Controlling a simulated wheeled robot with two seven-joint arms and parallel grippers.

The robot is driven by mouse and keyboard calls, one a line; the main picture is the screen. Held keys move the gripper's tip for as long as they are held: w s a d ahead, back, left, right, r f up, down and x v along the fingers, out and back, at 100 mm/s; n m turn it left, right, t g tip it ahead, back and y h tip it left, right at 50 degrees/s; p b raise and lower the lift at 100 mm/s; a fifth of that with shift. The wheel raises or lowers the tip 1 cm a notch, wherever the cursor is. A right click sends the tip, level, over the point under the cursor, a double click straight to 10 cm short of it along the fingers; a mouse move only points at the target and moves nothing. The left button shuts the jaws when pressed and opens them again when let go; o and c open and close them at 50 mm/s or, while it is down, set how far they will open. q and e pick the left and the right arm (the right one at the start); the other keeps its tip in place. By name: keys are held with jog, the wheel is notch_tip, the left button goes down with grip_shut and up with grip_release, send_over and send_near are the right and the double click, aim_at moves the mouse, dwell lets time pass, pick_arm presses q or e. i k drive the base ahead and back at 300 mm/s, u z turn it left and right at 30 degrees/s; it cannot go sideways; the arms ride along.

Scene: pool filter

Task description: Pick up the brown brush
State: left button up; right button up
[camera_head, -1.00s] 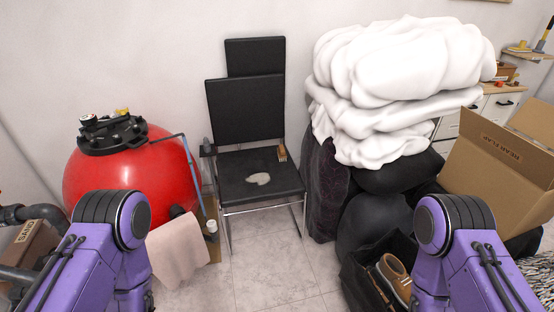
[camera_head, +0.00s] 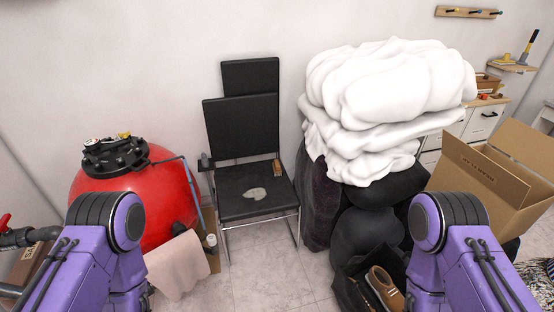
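A small brown brush (camera_head: 278,168) rests on the right rear part of the black chair's seat (camera_head: 236,205), near the backrest. A pale patch (camera_head: 255,194) lies on the same seat, in front of the brush and to its left. My two purple arms show at the lower left and lower right, both well short of the chair. Neither gripper is in view, so I cannot see their fingers.
A red filter tank (camera_head: 140,205) stands left of the chair, with a pinkish cloth (camera_head: 178,265) beside it. Dark bags under white bedding (camera_head: 390,85) stand close on the right. An open cardboard box (camera_head: 490,175) is farther right. Tiled floor (camera_head: 265,270) is clear before the chair.

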aim_at(276, 164)
jog(key=z, duration=0.1)
jog(key=i, duration=0.8)
jog(key=u, duration=0.5)
jog(key=i, duration=0.85)
jog(key=u, duration=0.55)
